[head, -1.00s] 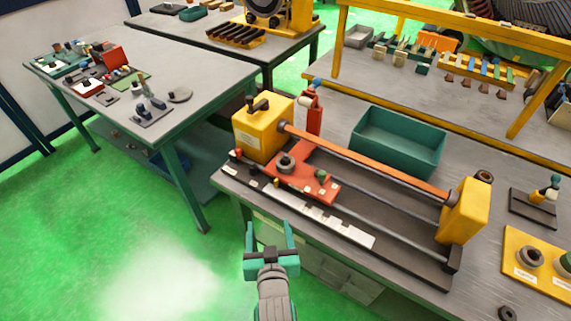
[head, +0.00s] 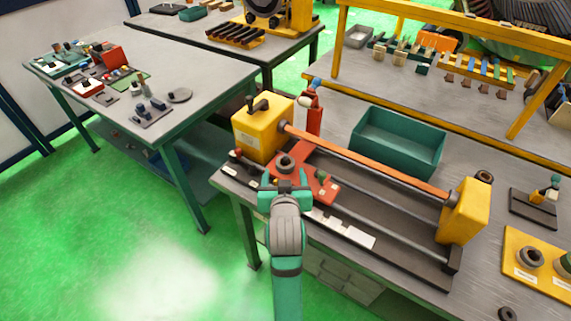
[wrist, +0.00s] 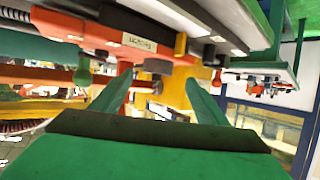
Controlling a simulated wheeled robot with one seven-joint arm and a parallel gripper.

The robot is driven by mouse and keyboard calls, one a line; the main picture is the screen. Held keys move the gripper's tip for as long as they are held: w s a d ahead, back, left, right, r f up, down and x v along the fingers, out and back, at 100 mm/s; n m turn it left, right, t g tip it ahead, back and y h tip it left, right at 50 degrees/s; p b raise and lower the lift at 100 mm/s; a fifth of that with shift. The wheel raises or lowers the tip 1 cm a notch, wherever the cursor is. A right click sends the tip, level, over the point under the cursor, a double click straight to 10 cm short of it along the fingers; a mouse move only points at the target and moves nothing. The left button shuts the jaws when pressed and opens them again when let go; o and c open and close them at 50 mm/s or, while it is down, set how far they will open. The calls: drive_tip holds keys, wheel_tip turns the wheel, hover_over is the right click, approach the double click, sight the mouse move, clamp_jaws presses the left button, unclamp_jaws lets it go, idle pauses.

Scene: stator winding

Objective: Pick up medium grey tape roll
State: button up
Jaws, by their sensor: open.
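My gripper (head: 286,178) is open and empty in the head view, at the front edge of the winding fixture. It appears just in front of a dark grey roll (head: 286,161) on the red carriage (head: 322,188). In the wrist view the open fingers (wrist: 157,95) point toward a dark round piece (wrist: 157,66), likely that roll. Another dark grey ring-shaped roll (head: 530,257) sits on a yellow board at the right, beside a partly cut-off one. A small dark ring (head: 507,313) lies near the bottom edge. I cannot tell which is the medium roll.
The fixture has yellow end blocks (head: 466,212) and an orange bar (head: 365,160) above the carriage. A red post (head: 314,112) and a green bin (head: 398,140) stand behind it. The left table (head: 205,80) holds small parts. Green floor lies open at lower left.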

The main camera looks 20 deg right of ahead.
sight(286, 165)
drive_tip(key=shift+d+x, duration=0.2)
drive_tip(key=shift+x, duration=2.55)
drive_tip(key=shift+r, duration=0.1)
drive_tip(key=shift+c, duration=0.6)
drive_tip(key=c, duration=1)
